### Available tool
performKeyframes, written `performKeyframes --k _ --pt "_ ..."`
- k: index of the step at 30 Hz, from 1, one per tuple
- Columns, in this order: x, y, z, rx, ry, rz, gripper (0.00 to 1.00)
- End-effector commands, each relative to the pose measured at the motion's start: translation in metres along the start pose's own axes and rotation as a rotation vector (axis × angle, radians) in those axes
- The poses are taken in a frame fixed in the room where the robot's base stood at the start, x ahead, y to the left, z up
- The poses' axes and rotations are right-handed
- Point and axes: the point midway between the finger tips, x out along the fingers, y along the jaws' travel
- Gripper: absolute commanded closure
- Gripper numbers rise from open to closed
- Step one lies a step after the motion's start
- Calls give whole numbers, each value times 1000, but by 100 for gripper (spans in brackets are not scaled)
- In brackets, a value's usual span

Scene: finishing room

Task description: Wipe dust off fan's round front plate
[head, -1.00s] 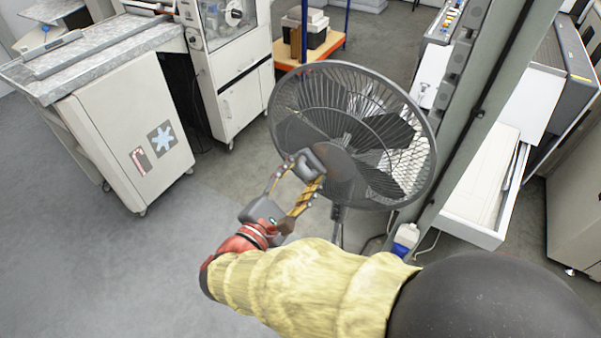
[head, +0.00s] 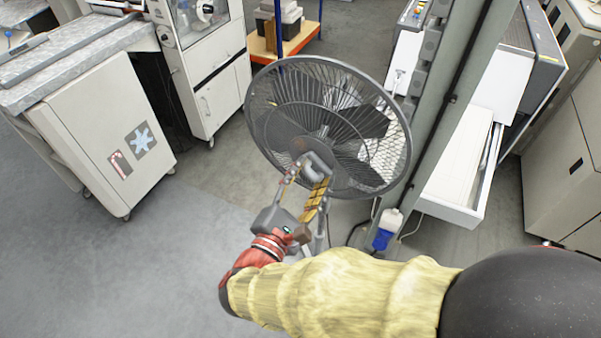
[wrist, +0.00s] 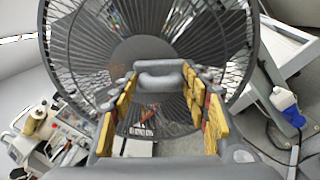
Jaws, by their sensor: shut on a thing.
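The fan (head: 375,125) is a large dark grey floor fan with a round wire guard. Its round front plate (wrist: 138,48) is a plain grey disc at the guard's middle in the wrist view; in the head view it is partly hidden behind my gripper. My gripper (head: 316,176) is shut on a grey rounded pad (wrist: 160,76), which spans between its yellow-lined fingers. The pad is in front of the lower part of the plate and overlaps it in the picture. I cannot tell whether it touches the plate. Dust is not distinguishable.
A grey-green post (head: 447,130) stands close to the right of the fan, with a white and blue bottle (head: 386,230) near its foot. An open white drawer (head: 462,180) lies beyond. A white cabinet (head: 95,140) stands at left. Floor between is clear.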

Motion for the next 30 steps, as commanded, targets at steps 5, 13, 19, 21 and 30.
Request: performKeyframes --k 5,13,19,21,30 --pt "0 -2 5 1 -1 -1 74" --pt "-1 9 16 1 -1 -1 74" --pt "-1 11 12 0 -1 -1 74" --pt "0 15 8 0 -1 -1 74" --pt "2 33 -8 1 0 0 74"
